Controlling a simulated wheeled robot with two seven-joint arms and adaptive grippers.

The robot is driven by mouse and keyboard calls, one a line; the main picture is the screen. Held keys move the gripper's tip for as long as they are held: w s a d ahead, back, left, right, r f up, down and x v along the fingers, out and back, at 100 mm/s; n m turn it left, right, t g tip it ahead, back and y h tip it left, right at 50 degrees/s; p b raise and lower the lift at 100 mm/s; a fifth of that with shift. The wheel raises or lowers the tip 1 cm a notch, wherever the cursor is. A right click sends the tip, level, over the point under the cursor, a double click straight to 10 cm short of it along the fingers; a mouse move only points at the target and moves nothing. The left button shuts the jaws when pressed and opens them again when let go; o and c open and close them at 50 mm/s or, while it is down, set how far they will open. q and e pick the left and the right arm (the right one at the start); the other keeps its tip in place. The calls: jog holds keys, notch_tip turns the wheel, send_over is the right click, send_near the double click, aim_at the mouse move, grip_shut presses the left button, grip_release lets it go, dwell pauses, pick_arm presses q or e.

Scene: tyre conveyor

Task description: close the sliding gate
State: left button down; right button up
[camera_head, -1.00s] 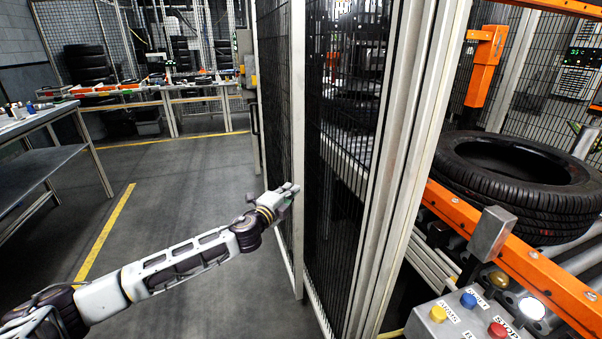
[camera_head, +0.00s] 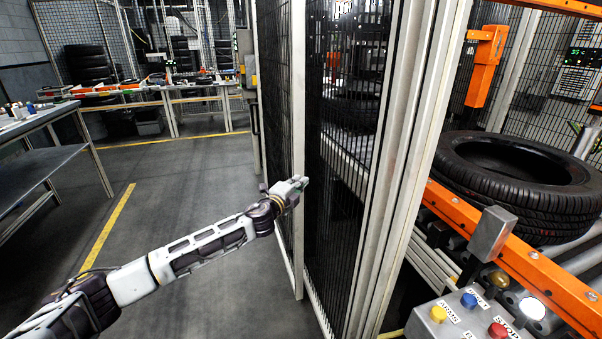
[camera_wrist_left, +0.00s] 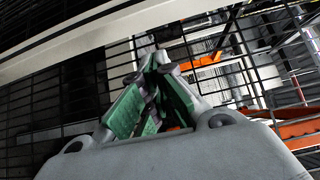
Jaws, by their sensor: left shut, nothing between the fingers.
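The gate is a black wire-mesh panel (camera_head: 330,215) in a pale metal frame, in the middle of the head view; which of the neighbouring mesh panels slides is hard to tell. A pale upright post (camera_head: 298,120) stands at its left edge. My left gripper (camera_head: 304,182) is shut and empty, with its tip in front of this post and the mesh. I cannot tell if it touches them. In the left wrist view its green-padded fingers (camera_wrist_left: 158,70) are together, with mesh and a pale frame bar (camera_wrist_left: 120,32) behind. My right gripper is not in view.
At the right, a tyre (camera_head: 520,180) lies on the conveyor behind an orange rail (camera_head: 545,270). A button box (camera_head: 470,320) stands at the front right. A workbench (camera_head: 40,165) is at the left. The grey floor (camera_head: 190,200) between is clear.

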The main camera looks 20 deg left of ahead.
aim_at(301, 171)
pick_arm(q)
jog(key=shift+w+a+b, duration=0.1)
jog(key=shift+w+a, duration=0.15)
jog(key=shift+w, duration=0.95)
jog(key=shift+w+a+b, duration=0.15)
jog(key=shift+w+a, duration=0.05)
jog(key=shift+w, duration=1)
jog(key=shift+w+a+b, duration=0.1)
jog(key=shift+w+a, duration=0.15)
jog(key=shift+w, duration=0.95)
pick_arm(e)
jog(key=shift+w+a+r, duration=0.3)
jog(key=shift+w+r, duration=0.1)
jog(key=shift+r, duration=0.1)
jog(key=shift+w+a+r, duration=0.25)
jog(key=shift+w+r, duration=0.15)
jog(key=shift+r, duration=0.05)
pick_arm(q)
jog(key=shift+w+a, duration=0.1)
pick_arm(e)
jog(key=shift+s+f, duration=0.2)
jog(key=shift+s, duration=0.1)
